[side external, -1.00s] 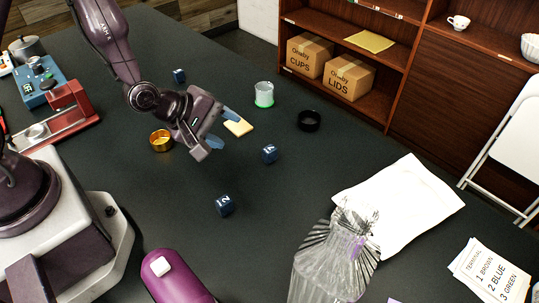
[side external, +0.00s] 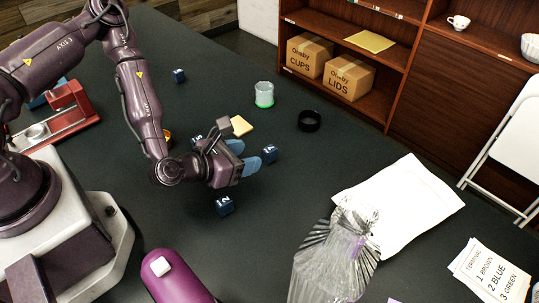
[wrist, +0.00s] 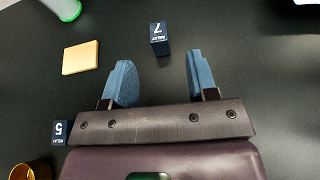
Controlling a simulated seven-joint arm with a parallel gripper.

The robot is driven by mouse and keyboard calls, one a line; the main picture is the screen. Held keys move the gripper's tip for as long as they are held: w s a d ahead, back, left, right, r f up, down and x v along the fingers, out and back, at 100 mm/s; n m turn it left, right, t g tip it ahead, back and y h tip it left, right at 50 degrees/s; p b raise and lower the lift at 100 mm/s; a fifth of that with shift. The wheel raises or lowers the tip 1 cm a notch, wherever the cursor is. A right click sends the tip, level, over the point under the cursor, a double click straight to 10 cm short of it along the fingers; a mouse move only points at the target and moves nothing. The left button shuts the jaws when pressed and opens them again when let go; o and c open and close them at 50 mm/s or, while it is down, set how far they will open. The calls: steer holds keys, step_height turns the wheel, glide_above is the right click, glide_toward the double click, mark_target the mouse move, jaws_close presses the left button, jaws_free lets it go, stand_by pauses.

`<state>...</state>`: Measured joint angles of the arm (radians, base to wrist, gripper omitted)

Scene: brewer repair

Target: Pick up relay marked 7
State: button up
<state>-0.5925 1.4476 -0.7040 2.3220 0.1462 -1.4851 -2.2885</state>
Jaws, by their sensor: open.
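The relay marked 7 (wrist: 160,38) is a small dark blue block with white lettering. In the wrist view it stands upright on the dark table, ahead of and between my two blue fingers. My gripper (wrist: 158,80) is open and empty, with its fingertips just short of the block. In the side view the relay (side external: 269,153) is just right of my gripper (side external: 248,157). I cannot tell the exact height of my fingers above the table.
Another blue relay (side external: 225,205) stands nearer the side camera; a further one (side external: 179,75) is far back. A yellow pad (wrist: 81,57), a clear cup (side external: 264,94) and a black ring (side external: 309,120) lie beyond.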

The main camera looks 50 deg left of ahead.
mark_target(264, 153)
steer(key=x, duration=0.7)
steer(key=shift+w+f, duration=0.3)
steer(key=shift+f, duration=0.05)
jaws_close()
